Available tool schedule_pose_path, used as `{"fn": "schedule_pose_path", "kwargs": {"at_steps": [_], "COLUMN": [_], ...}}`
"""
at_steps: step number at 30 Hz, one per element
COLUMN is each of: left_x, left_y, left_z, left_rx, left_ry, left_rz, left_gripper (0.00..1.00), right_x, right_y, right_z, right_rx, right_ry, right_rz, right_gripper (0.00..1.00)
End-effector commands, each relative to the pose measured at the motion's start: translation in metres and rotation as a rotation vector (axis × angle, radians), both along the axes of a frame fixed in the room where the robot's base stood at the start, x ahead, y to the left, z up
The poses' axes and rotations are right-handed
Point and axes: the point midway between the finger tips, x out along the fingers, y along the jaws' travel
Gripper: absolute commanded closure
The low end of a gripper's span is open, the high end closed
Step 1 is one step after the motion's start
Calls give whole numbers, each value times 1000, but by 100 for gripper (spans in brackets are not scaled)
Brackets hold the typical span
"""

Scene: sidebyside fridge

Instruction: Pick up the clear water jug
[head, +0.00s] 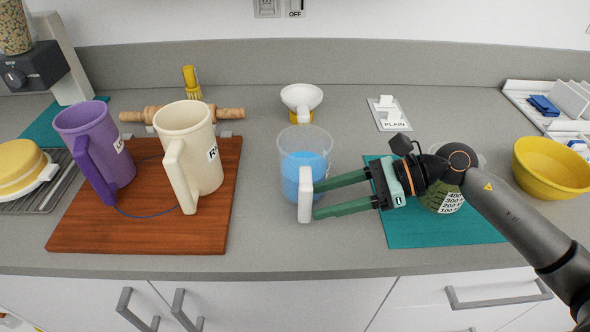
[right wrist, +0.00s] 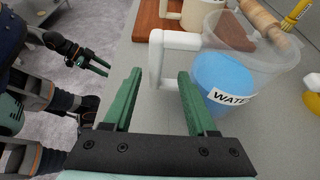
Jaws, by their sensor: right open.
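The clear water jug (head: 318,150) stands upright on the grey counter, with blue water inside and a white handle on its near side. In the right wrist view the jug (right wrist: 262,72) shows its WATER label, and its handle points toward my gripper. My right gripper (head: 315,200) is open, its green fingers reaching in from the right at the handle. In the right wrist view the handle appears between or just beyond the fingertips (right wrist: 160,74); contact is unclear. My left gripper (right wrist: 102,68) shows small at the upper left of that view, away from the counter.
A purple jug (head: 112,140) and a cream jug (head: 205,165) stand on a wooden board (head: 140,235) at left. A white funnel (head: 301,97) is behind the water jug. A round labelled container (head: 441,203) sits on a teal mat (head: 430,235) under my right arm. A yellow bowl (head: 553,170) is at right.

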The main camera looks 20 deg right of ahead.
Motion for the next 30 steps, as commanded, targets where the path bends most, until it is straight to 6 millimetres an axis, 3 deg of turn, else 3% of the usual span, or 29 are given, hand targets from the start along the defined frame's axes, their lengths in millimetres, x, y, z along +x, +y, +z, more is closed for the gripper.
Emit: {"fn": "schedule_pose_path", "kwargs": {"at_steps": [18, 27, 30], "left_x": [-4, -4, -4], "left_y": [7, 7, 7], "left_z": [17, 17, 17], "left_rx": [6, 6, 6], "left_ry": [-1, -2, -2], "left_rz": [14, 15, 15], "left_gripper": [48, 48, 48], "right_x": [18, 19, 19], "right_y": [66, 70, 69], "right_z": [-18, -22, -22], "right_rx": [5, 3, 3], "right_ry": [2, 2, 2], "right_rz": [-2, -2, -2], "right_gripper": [43, 43, 54]}}
